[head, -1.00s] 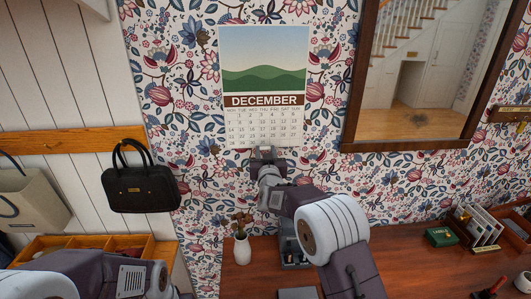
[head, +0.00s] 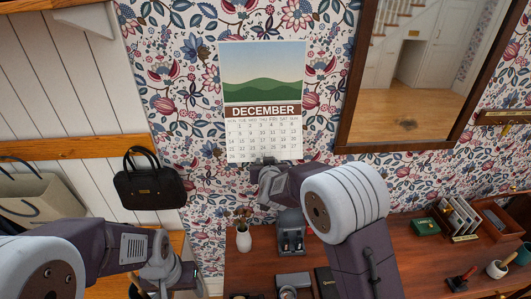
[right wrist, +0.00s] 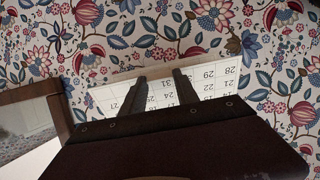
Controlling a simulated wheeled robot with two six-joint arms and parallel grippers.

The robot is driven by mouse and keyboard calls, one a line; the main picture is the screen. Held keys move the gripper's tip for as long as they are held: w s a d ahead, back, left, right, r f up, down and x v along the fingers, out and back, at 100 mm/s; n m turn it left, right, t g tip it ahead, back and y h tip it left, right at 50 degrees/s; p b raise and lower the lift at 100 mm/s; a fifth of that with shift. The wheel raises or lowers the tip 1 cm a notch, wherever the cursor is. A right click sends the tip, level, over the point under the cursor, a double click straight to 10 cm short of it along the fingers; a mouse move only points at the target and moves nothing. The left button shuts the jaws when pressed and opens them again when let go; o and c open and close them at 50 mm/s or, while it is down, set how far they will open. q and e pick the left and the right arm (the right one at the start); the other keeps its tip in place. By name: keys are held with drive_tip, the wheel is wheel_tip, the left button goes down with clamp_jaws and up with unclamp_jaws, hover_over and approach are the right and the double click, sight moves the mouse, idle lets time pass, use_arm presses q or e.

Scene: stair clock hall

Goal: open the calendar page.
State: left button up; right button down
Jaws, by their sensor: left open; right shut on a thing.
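The wall calendar (head: 263,85) hangs on the flowered wall. Its DECEMBER page shows green hills above a date grid. My right gripper (head: 264,162) is at the middle of the calendar's bottom edge, shut on the page. In the right wrist view the fingers (right wrist: 160,82) meet the lower edge of the upside-down date grid (right wrist: 210,82); the dark gripper body hides part of it. My left gripper (head: 172,283) is open, low at the left, well away from the calendar, and partly cut off by the picture's bottom.
A framed mirror (head: 343,110) hangs right of the calendar. A black handbag (head: 150,190) hangs at the left. Below, the wooden desk (head: 400,255) holds a small vase (head: 244,240), a green box (head: 424,227) and a letter rack (head: 461,218).

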drive_tip(key=shift+s+r, duration=0.6)
drive_tip(key=shift+r, duration=0.35)
drive_tip(key=shift+s+r, duration=0.2)
drive_tip(key=shift+r, duration=0.15)
drive_tip(key=c, duration=0.9)
unclamp_jaws()
drive_tip(key=shift+f, duration=0.2)
drive_tip(key=b+v, duration=0.1)
drive_tip(key=v, duration=0.8)
drive_tip(key=shift+s, duration=0.2)
